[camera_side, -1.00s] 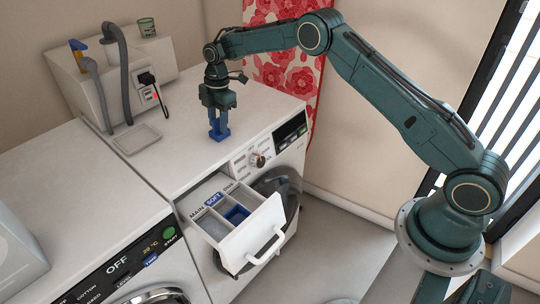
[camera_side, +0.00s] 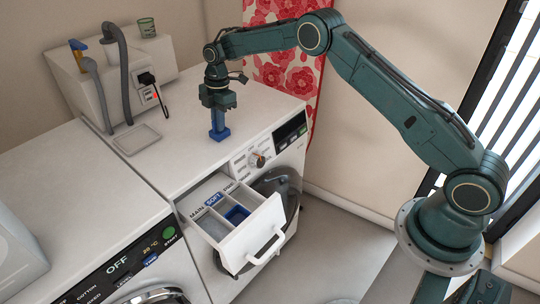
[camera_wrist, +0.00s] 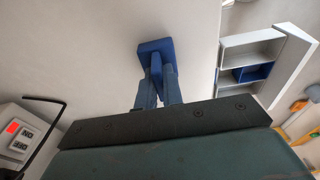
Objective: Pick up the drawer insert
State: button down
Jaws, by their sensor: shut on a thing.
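The drawer insert (camera_side: 220,136) is a small blue piece with a flat plate and an upright fin. It is on the white top of the right-hand washing machine, below my gripper (camera_side: 218,122). It also shows in the wrist view (camera_wrist: 154,47), where the two fingers of my gripper (camera_wrist: 158,88) close on its fin from both sides. It appears to rest on the machine top; I see no clear gap under it.
The open detergent drawer (camera_side: 262,228) sticks out at the machine's front, with divided compartments and a blue part (camera_side: 237,214) in one. A grey tray (camera_side: 136,139) and a white box (camera_side: 90,82) with hoses stand behind.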

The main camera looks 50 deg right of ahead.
jog(key=shift+r, duration=0.1)
jog(key=shift+r, duration=4.9)
